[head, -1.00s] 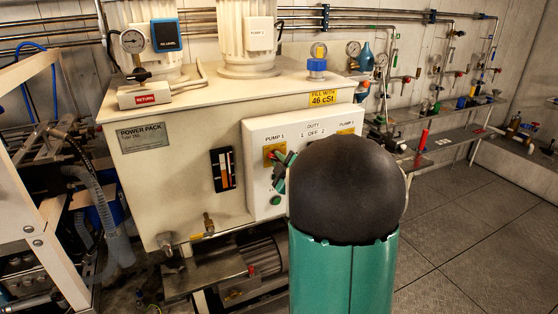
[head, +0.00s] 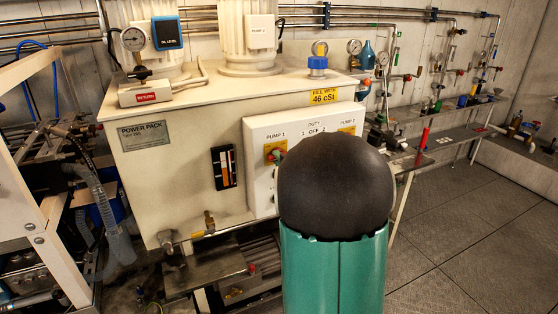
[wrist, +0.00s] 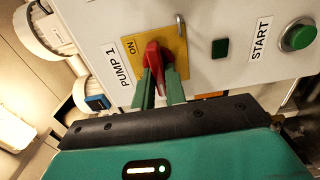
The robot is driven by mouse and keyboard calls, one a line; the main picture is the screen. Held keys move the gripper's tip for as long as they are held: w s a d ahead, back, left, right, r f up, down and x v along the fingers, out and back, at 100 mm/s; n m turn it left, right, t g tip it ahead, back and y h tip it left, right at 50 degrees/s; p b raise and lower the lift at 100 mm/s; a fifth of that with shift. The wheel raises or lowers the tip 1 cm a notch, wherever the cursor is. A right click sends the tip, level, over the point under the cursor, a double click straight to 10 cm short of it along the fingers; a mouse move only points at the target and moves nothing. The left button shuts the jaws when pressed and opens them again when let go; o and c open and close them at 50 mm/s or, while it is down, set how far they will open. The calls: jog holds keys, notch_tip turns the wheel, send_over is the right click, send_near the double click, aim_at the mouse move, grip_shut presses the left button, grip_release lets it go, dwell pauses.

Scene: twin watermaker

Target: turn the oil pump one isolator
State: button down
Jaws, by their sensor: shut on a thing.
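The pump one isolator is a red handle (wrist: 153,62) on a yellow plate (wrist: 175,36) marked ON, beside the PUMP 1 label. In the wrist view its long side runs roughly up and down the picture. My gripper (wrist: 160,85) has its green fingers on either side of the handle, shut on it. In the head view the yellow plate (head: 273,150) shows on the white control panel (head: 262,134), but my arm hides the gripper and most of the handle.
A green START button (wrist: 298,38) and a dark green square (wrist: 220,48) sit nearby on the panel. The PUMP 2 plate (head: 347,131) is farther right. Pipes and a bench (head: 440,140) line the wall; floor at right is clear.

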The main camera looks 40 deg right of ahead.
jog(key=c, duration=1.4)
grip_release()
jog(key=shift+c, duration=0.2)
jog(key=shift+s, duration=0.1)
jog(key=v, duration=1.3)
jog(key=shift+s+a, duration=0.15)
jog(key=shift+s, duration=0.1)
